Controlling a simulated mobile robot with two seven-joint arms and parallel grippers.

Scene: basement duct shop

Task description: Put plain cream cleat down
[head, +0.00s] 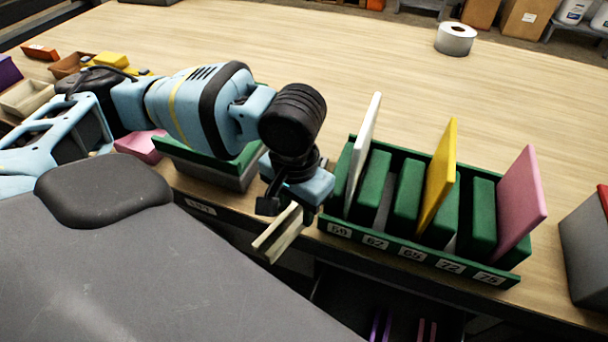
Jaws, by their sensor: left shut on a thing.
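My left gripper (287,207) is shut on the plain cream cleat (279,236). It holds the cleat tilted, out past the front edge of the workbench (372,60), just left of the green rack. The cleat's upper end is partly hidden by the gripper. My right gripper is not in view.
The green slotted rack (420,252), with number labels on its front, holds upright white (364,150), yellow (440,172) and pink (521,203) panels. A grey bin stands at the right edge. A tape roll (455,38) lies at the back. The bench's middle is clear.

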